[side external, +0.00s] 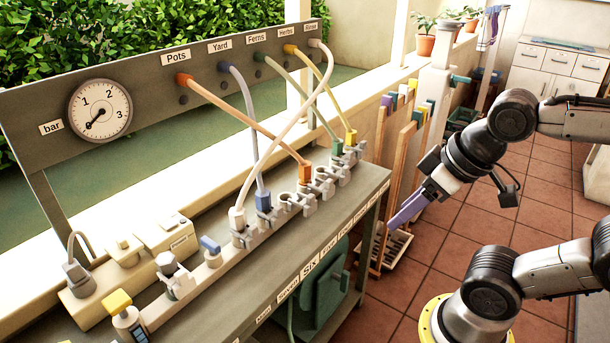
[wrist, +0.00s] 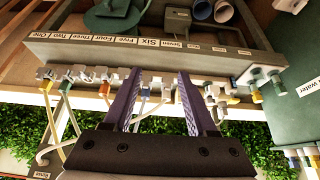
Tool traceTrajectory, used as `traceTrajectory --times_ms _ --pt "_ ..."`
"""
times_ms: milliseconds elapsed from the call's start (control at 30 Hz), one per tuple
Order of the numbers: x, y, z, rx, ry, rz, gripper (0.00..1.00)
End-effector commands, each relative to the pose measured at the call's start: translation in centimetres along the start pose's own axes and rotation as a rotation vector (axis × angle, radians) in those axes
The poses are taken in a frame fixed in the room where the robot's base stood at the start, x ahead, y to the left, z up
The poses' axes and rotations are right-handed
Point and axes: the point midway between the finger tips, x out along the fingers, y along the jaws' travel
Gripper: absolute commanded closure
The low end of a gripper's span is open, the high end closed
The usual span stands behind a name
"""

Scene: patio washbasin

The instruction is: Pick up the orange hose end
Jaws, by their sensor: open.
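The orange hose end (side external: 305,172) sits in a grey clip on the bench rail, about the middle of the row. Its orange hose runs up to the outlet labelled "Pots" on the panel. In the wrist view, what looks like the orange end (wrist: 105,90) is small, just left of the left finger. My gripper (side external: 394,223) has purple fingers and hangs in the air to the right of the bench, apart from the hose end. In the wrist view the fingers of my gripper (wrist: 158,75) are spread with nothing held between them.
Blue (side external: 263,200), white (side external: 237,218), green (side external: 337,148) and yellow (side external: 350,138) hose ends stand along the same rail, with crossing hoses above. A pressure gauge (side external: 99,110) is on the panel. A wooden rack (side external: 396,195) stands behind my gripper.

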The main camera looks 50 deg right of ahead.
Motion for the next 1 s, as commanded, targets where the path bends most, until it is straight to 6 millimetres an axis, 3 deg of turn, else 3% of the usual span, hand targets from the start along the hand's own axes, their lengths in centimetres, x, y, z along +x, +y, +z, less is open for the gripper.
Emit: traceTrajectory --times_ms 233,367,700,833,1000 --pt "0.0 0.0 0.0 0.0 0.0 0.0 0.43" --pt "0.0 0.0 0.0 0.0 0.0 0.0 0.19" --pt "0.0 0.0 -0.4 -0.001 0.019 0.0 0.19" --pt "-0.3 0.1 -3.2 -0.008 0.145 0.006 0.19" --pt "-1.9 0.4 -10.6 -0.038 0.442 0.027 0.19"
